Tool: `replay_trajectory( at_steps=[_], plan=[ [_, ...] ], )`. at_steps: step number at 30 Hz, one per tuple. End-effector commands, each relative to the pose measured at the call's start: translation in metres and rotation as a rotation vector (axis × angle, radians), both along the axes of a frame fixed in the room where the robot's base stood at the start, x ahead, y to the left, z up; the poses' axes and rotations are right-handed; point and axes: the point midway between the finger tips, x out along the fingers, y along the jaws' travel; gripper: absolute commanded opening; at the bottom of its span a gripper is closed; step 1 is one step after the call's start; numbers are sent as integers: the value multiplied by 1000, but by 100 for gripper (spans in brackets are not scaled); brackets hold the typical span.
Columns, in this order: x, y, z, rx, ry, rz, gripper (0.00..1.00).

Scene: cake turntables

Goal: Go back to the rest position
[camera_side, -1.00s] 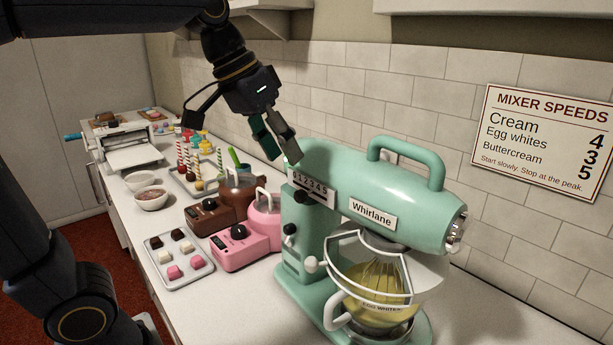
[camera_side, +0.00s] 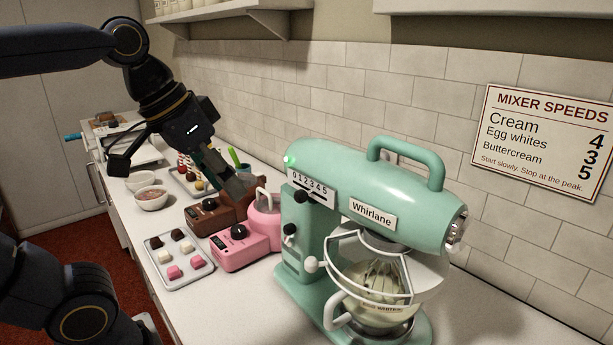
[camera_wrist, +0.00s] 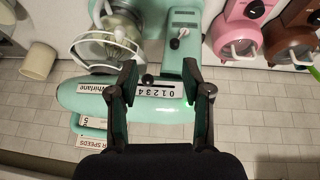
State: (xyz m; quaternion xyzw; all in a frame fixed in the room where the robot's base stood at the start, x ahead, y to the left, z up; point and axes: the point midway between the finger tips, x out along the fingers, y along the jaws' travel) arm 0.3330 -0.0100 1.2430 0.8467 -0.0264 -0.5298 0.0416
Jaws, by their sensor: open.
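My gripper (camera_side: 228,180) hangs left of the mint-green stand mixer (camera_side: 345,170), clear of it. In the side view it overlaps the brown and pink machines behind it. In the wrist view my gripper (camera_wrist: 160,78) is open and empty, its two dark fingers well apart, with the mixer farther off between and beyond them. The mixer has a 0 to 5 speed scale (camera_side: 311,186) and a lit green lamp (camera_side: 289,160). Its glass bowl (camera_side: 375,295) holds a pale mix around the whisk.
A pink machine (camera_side: 240,248) and a brown machine (camera_side: 208,217) stand left of the mixer. A tray of small sweets (camera_side: 158,272) lies in front of them. Bowls (camera_side: 151,198) stand farther back. A tiled wall and a shelf (camera_side: 225,14) bound the back.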

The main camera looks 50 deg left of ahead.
Motion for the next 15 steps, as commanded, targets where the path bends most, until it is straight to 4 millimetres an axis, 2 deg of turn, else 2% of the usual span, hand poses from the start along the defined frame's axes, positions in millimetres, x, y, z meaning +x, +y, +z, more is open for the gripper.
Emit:
replay_trajectory(
  at_steps=[1,3,6,8,15],
  plan=[
    [-11,2,-20,24,-5,1,49],
    [-20,5,-44,57,-14,1,49],
    [-27,8,-69,88,-17,-1,49],
    [-27,10,-77,98,-18,-2,49],
    [-22,10,-75,100,-40,2,49]
  ],
)
